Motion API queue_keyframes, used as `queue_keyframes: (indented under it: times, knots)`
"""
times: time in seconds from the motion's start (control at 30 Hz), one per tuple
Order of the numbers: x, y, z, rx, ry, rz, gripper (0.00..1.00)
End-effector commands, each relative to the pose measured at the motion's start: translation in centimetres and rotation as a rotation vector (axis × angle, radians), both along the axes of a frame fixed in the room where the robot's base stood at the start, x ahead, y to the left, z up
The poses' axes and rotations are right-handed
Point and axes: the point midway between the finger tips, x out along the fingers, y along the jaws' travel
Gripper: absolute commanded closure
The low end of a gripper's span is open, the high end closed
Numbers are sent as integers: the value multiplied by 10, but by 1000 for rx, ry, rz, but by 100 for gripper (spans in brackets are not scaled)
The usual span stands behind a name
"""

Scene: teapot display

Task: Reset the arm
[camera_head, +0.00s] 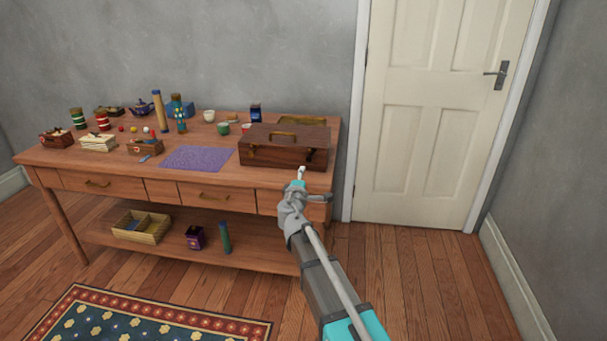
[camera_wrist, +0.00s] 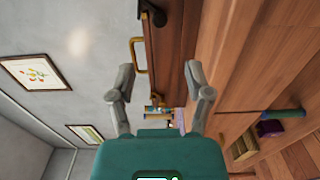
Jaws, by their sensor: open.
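My gripper (camera_wrist: 160,82) is open in the wrist view, its two grey fingers spread apart with nothing between them. In the head view my arm reaches up from the bottom, and my gripper (camera_head: 300,176) is at the front right of the wooden table, close to the dark wooden box (camera_head: 285,147). The box has a handle on top and also shows in the wrist view (camera_wrist: 172,45), beyond the fingers. I cannot tell whether the gripper touches the box.
The wooden table (camera_head: 100,168) holds several small jars, boxes and cups, and a purple mat (camera_head: 198,159). Its lower shelf carries a divided wooden tray (camera_head: 141,227). A white door (camera_head: 432,130) stands at the right. Floor to the right of the table is clear.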

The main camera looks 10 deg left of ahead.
Motion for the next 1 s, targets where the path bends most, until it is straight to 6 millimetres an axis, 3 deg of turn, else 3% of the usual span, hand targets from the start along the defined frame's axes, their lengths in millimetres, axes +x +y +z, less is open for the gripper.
queue_keyframes:
  times: [0.43, 0.57, 0.77, 1.0]
  knots:
    - [-3, 0, 0, 1, 0, -1, 35]
    - [-4, -10, -2, 20, 10, -23, 35]
    - [-11, -58, -14, 124, 64, -139, 35]
    - [-40, -154, -51, 356, 207, -398, 35]
